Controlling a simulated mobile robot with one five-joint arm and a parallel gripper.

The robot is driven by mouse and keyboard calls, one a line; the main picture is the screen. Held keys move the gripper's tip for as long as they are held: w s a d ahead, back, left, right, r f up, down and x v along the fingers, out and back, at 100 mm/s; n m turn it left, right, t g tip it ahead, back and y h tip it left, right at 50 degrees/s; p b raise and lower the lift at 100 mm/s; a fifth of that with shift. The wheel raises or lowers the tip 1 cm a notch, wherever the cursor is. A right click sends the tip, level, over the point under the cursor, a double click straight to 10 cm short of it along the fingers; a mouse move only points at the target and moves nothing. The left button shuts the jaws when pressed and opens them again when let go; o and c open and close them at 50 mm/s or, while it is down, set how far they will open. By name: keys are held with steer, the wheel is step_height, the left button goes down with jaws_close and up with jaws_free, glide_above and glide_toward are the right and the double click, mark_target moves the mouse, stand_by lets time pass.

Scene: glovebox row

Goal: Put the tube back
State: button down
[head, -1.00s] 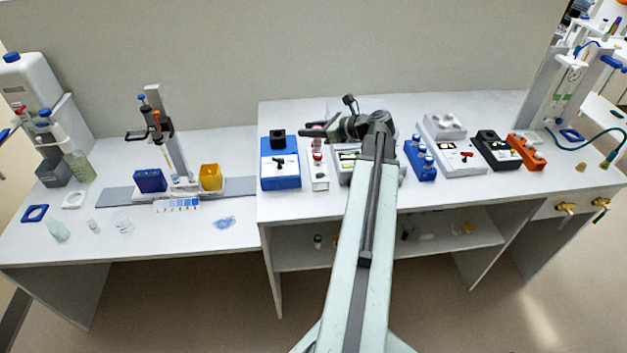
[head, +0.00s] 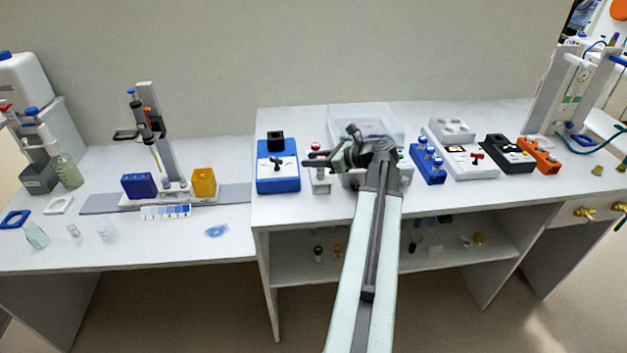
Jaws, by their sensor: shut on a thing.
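My gripper (head: 313,159) points left over a small white rack (head: 320,186) on the raised bench. It is shut on a small tube with a red cap (head: 318,147). The tube looks upright, with its cap just above the fingers. Its lower part is hidden or too small to make out, so I cannot tell whether it touches the rack. My wrist and arm hide part of the white device to the right of the rack.
A blue device (head: 278,178) stands close left of the rack. A clear box (head: 365,118) lies behind my wrist. To the right are a blue tube block (head: 427,163), a black device (head: 507,153) and an orange block (head: 539,157). The bench's front strip is clear.

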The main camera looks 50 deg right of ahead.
mark_target(313, 175)
step_height(313, 175, down, 4)
steer(key=b, duration=0.4)
steer(key=shift+r, duration=0.25)
steer(key=shift+f, duration=0.2)
steer(key=c, duration=1.3)
jaws_free()
steer(key=shift+c, duration=0.2)
